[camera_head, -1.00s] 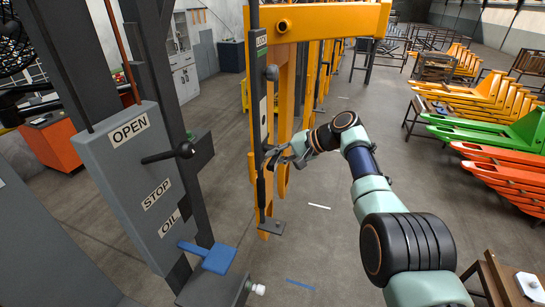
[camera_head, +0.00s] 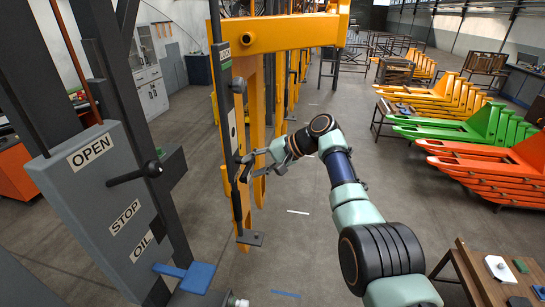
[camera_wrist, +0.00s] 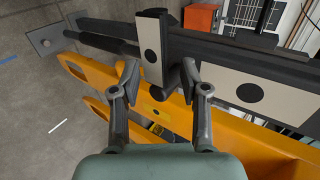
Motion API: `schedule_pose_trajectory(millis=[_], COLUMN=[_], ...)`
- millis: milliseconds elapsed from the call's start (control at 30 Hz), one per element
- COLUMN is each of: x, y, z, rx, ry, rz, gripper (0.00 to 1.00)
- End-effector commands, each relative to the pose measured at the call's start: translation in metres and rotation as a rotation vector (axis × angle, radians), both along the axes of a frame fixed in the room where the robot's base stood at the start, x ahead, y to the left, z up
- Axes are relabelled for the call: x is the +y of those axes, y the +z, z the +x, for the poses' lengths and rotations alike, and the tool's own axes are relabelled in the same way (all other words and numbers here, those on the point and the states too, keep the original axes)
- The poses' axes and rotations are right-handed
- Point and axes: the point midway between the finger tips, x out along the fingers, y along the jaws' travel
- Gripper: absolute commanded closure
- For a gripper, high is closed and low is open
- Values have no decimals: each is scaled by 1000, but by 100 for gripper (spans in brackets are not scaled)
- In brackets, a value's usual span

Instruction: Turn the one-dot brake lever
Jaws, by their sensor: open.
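A pale plate with one black dot (camera_wrist: 152,52) sits on a dark part mounted across the dark bar (camera_wrist: 225,45) in the wrist view. My gripper (camera_wrist: 160,82) is open, its two fingertips on either side of the space just below this plate. I cannot tell whether either finger touches it. A second pale plate with a dot (camera_wrist: 249,92) lies along the bar to the right. In the head view, my gripper (camera_head: 252,163) is beside the upright dark bar (camera_head: 228,150) on the orange frame; the fingertips and dotted part are too small there to tell apart.
An orange frame (camera_head: 290,33) stands behind the bar, with a dark knob (camera_head: 238,85) higher up. At left is a grey box (camera_head: 100,205) labelled OPEN, STOP and OIL, with a black lever (camera_head: 135,174) and blue pedal (camera_head: 188,275). Floor is free right of the frame.

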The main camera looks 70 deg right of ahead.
Motion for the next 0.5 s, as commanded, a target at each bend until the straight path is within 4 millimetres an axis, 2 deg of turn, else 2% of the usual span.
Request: schedule_pose_trajectory(millis=[100, 300, 500], x=[-7, -14, -16], y=[17, 42, 52], z=[-26, -62, -77], rx=[-1, 1, 1], ry=[-4, -2, -1], rz=[-4, -1, 1], gripper=[55, 55, 55])
